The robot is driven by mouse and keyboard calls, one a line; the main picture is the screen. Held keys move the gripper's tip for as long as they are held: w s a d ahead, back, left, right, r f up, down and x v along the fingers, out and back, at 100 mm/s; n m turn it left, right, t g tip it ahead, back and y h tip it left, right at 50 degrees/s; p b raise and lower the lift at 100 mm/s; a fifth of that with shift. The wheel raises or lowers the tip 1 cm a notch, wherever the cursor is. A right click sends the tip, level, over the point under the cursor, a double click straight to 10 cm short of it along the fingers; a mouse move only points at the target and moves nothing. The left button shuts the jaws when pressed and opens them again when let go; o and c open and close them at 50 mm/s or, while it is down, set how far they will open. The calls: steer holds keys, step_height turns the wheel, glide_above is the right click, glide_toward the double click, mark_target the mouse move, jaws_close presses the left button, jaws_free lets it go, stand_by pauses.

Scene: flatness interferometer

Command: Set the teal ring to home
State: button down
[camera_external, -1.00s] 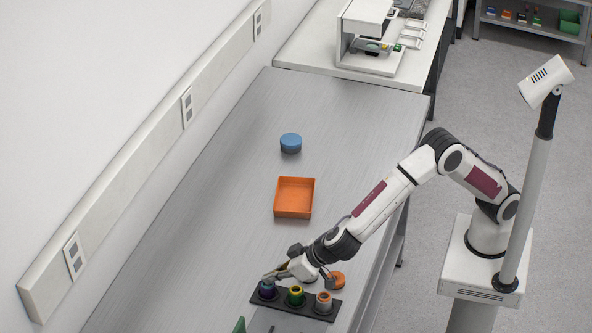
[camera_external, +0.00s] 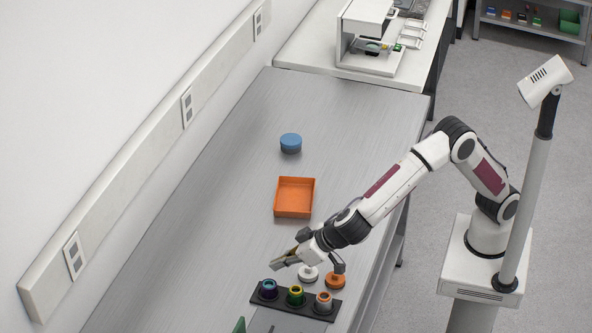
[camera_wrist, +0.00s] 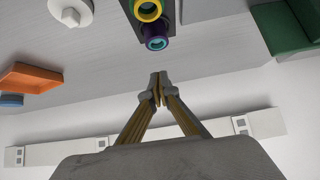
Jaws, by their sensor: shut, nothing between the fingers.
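A black block (camera_external: 282,307) near the front of the bench bears three round ring-topped fittings. The left one is purple with a teal ring (camera_external: 268,287) at its opening. The teal ring also shows in the wrist view (camera_wrist: 156,44). The middle fitting (camera_external: 295,294) is yellow and green, and the right one (camera_external: 323,300) is grey with an orange rim. My gripper (camera_external: 276,264) is shut and empty, above and behind the left fitting, apart from it. In the wrist view its fingertips (camera_wrist: 158,88) meet below the teal ring in the picture.
A white knobbed disc (camera_external: 309,275) and an orange one (camera_external: 335,281) sit just behind the block. An orange tray (camera_external: 294,213) and a blue round piece (camera_external: 290,143) stand farther back. A green object (camera_wrist: 285,28) shows in the wrist view. The bench's left side is clear.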

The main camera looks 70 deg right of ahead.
steer(key=v, duration=0.6)
steer(key=shift+s+r, duration=0.25)
steer(key=shift+r, duration=0.05)
steer(key=shift+a, duration=0.1)
stand_by(0.3)
steer(key=s+d+f+n+g+h, duration=0.1)
steer(key=s+d+f+n+g, duration=0.3)
steer(key=s+d+n, duration=0.55)
steer(key=s+d+r+m, duration=0.2)
steer(key=s+d, duration=0.4)
steer(key=d, duration=0.5)
steer(key=s+d+r+m, duration=0.2)
steer(key=s+d+m, duration=0.2)
steer(key=d, duration=0.7)
steer(key=s+d+r+m, duration=0.2)
steer(key=s+d, duration=0.5)
steer(key=d, duration=0.4)
steer(key=shift+s+d+r+m+y, duration=0.2)
steer(key=shift+s+m+y, duration=0.2)
steer(key=shift+m, duration=0.35)
